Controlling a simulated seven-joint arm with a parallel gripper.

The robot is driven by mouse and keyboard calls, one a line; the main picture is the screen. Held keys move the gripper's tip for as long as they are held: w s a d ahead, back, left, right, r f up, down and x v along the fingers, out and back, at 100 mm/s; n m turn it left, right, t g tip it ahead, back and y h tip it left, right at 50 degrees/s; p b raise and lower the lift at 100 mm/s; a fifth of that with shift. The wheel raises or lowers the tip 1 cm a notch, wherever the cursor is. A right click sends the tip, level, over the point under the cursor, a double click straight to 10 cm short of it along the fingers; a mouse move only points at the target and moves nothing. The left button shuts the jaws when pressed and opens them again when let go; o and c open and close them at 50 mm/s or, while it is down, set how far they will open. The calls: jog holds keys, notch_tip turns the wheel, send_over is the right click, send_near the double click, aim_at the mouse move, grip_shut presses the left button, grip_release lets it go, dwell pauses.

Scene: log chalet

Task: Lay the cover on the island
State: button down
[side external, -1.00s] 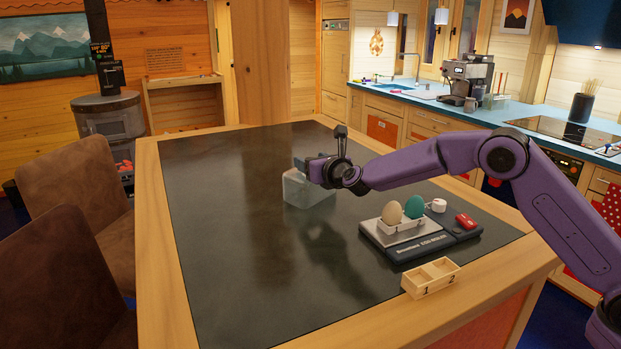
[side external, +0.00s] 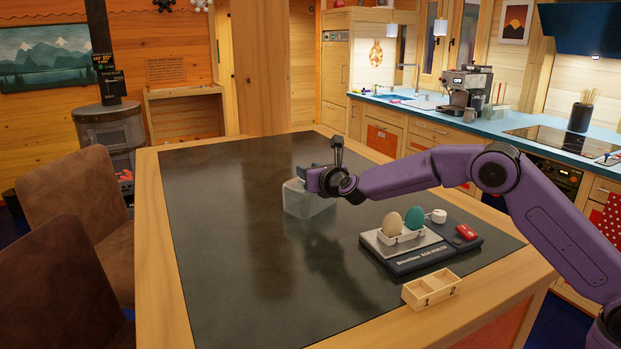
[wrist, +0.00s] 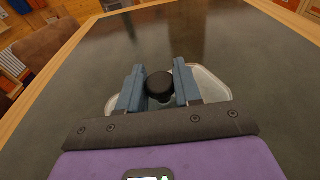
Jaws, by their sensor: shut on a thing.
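The cover (side external: 302,201) is a clear, box-shaped lid on the dark top of the island (side external: 230,270), left of the egg boiler. In the wrist view, the cover (wrist: 212,84) has a round black knob (wrist: 160,85) on top, between my two blue fingers. My gripper (side external: 309,176) is shut on that knob; it also shows in the wrist view (wrist: 160,88). The cover's lower edge looks at or close to the island top; I cannot tell if it touches. The egg boiler (side external: 420,249) holds a beige egg (side external: 392,223) and a teal egg (side external: 414,218), uncovered.
A wooden two-compartment tray (side external: 432,289), marked 1 and 2, stands at the island's front right edge. A small white cup-like item (side external: 437,216) and a red item (side external: 466,232) sit on the boiler's right part. The island's left and front areas are clear.

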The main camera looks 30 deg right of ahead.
jog(key=shift+r, duration=0.7)
jog(key=s+d+r, duration=0.2)
jog(key=s+r, duration=0.9)
jog(key=s, duration=0.2)
jog(key=shift+s+d+r, duration=0.3)
jog(key=shift+s+d, duration=0.05)
jog(key=shift+d, duration=0.05)
